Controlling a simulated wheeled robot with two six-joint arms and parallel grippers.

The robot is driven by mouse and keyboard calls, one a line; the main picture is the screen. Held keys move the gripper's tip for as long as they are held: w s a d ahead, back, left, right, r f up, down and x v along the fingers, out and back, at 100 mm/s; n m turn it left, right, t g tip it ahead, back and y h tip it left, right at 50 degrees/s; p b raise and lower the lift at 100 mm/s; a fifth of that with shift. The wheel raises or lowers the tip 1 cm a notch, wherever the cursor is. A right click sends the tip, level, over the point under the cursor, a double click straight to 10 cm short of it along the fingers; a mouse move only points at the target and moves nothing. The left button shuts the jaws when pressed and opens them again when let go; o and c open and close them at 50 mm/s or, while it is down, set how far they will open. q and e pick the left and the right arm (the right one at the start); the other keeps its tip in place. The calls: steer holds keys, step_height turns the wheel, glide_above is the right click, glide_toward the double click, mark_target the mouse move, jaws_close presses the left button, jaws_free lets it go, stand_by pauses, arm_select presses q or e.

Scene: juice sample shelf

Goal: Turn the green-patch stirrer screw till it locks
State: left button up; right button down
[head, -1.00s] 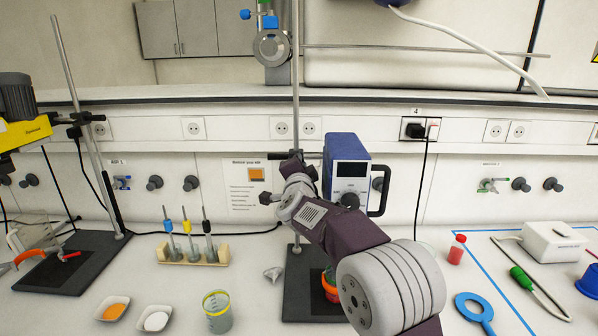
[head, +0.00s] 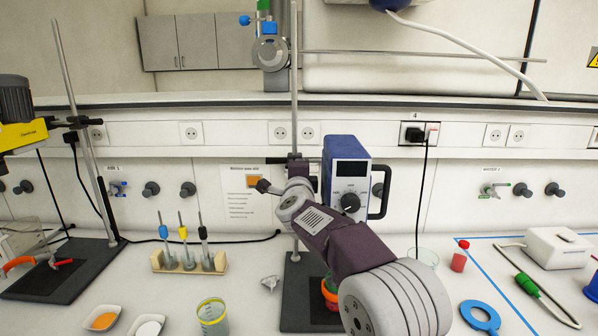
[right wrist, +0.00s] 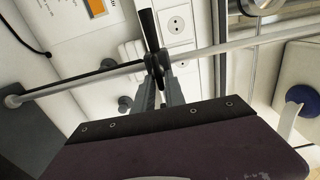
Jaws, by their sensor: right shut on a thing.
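The blue stirrer (head: 347,172) with a black dial and display hangs on an upright rod (head: 295,110) at the middle of the head view. My right arm reaches up across its lower part. In the right wrist view, my right gripper (right wrist: 158,78) is shut on the dark stirrer screw (right wrist: 157,62) by the rod (right wrist: 215,52). My own wrist largely hides this grip in the head view. I cannot make out a green patch on the screw. My left gripper is in neither view.
A yellow stirrer (head: 22,135) stands at far left. A rack (head: 188,264) with several coloured-top pieces, white dishes (head: 103,318) and a beaker (head: 212,318) are left of the stand base (head: 300,300). A red-capped bottle (head: 459,258) and blue ring (head: 480,316) are to the right.

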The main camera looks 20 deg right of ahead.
stand_by(0.3)
steer(key=c, duration=1.4)
jaws_free()
steer(key=b+v, duration=0.2)
steer(key=v, duration=0.7)
